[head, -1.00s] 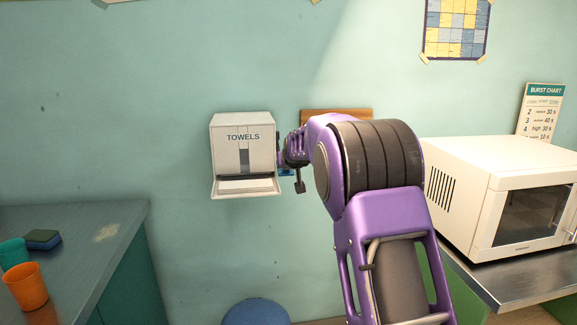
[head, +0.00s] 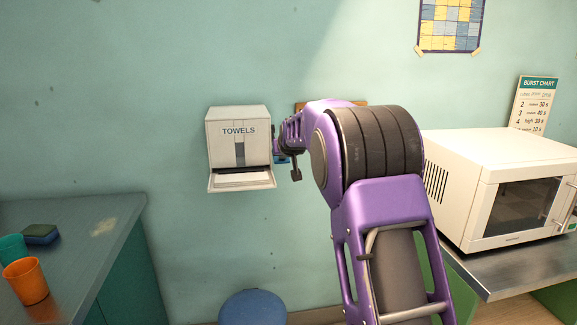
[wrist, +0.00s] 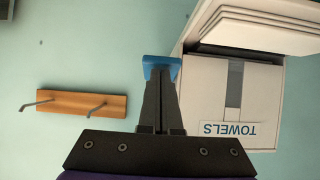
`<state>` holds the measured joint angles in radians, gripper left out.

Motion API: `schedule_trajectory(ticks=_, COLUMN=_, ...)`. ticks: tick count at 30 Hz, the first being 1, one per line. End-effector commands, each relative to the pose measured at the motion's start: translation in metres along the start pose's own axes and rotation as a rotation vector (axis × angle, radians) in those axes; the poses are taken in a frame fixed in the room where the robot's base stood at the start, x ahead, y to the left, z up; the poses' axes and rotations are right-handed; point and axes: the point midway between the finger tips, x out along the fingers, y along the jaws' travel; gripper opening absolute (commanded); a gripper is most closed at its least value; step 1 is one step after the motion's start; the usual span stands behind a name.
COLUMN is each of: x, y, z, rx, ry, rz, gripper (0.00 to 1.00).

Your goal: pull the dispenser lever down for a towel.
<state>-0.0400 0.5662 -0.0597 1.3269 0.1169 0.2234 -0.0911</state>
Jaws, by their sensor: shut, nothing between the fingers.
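The white towel dispenser (head: 239,129) hangs on the wall, left of my arm in the head view. Its tray holds white paper. In the wrist view the dispenser (wrist: 262,103) appears upside down at the right. The blue lever end (wrist: 161,66) shows beside the dispenser, at the tips of my gripper (wrist: 160,82). The gripper's dark fingers are together and empty, and they overlap the lever in that view; I cannot tell whether they touch. In the head view only a little blue (head: 281,160) shows, and my arm hides most of the gripper.
A wooden hook rail (wrist: 82,103) is on the wall near my gripper. A white microwave (head: 505,190) stands on the right counter. A blue round stool (head: 253,306) is below.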

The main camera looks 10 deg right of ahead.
Motion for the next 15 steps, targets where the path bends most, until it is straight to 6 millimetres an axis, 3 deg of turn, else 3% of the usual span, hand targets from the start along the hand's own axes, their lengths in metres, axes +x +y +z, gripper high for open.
schedule_trajectory(ticks=1, x=-0.012, y=0.001, z=-0.015, rx=0.000, ry=0.008, rz=0.000, gripper=0.00)
schedule_trajectory(ticks=3, x=-0.017, y=0.001, z=0.003, rx=0.001, ry=0.004, rz=0.000, gripper=0.00)
schedule_trajectory(ticks=15, x=-0.068, y=0.001, z=0.043, rx=-0.001, ry=0.012, rz=0.000, gripper=0.00)
